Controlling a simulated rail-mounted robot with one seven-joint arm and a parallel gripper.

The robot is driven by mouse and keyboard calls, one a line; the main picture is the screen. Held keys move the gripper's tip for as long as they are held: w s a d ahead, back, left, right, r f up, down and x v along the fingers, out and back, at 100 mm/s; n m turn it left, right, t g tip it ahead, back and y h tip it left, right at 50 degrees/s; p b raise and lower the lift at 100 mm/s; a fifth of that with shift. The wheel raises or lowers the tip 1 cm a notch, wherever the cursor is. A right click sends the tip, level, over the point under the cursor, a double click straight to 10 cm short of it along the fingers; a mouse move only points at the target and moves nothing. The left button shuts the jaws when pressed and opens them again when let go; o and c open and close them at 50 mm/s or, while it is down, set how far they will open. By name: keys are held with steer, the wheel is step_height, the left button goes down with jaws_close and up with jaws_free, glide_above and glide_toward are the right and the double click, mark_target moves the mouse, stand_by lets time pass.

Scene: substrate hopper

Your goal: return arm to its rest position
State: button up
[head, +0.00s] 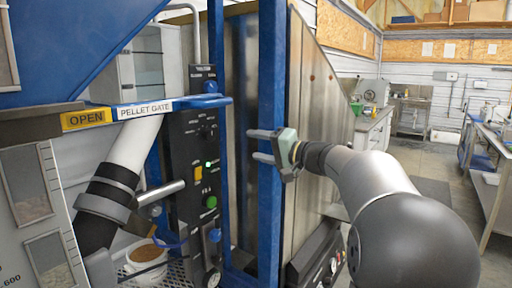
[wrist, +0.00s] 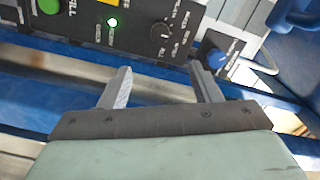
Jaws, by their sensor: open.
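My gripper (head: 262,145) is in the middle of the head view, in front of a blue upright post (head: 270,215). Its two fingers point left and stand apart with nothing between them. In the wrist view my gripper (wrist: 160,85) also shows open and empty. Beyond the fingertips is a black control panel (wrist: 130,22) with a lit green light, a green button, a black knob and a blue knob. The same control panel (head: 197,165) stands left of my gripper in the head view. I cannot tell the exact gap between fingertips and post.
At left are the pellet gate sign (head: 145,108), a blue-handled bar (head: 210,102), a grey pipe (head: 130,155) and a white bucket (head: 147,262) of brown pellets. A steel hopper wall (head: 315,120) rises behind my gripper. Benches (head: 490,160) stand at right, with open floor between.

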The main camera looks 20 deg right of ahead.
steer(key=s+a+f+n+g+h+p, duration=0.3)
steer(key=s+a+f+g+p, duration=0.2)
steer(key=s+a+f+g, duration=0.8)
steer(key=s+f+n+h+p, duration=0.1)
steer(key=s+f+h, duration=0.1)
steer(key=s+f, duration=0.2)
steer(key=s+d+f+n+g+h+p, duration=0.1)
steer(key=s+f, duration=0.3)
steer(key=s, duration=0.7)
steer(key=s+f+n+h, duration=0.2)
steer(key=s+f+h, duration=0.2)
steer(key=s, duration=0.3)
steer(key=shift+s+d+f+p, duration=0.2)
steer(key=shift+s+d+p, duration=0.2)
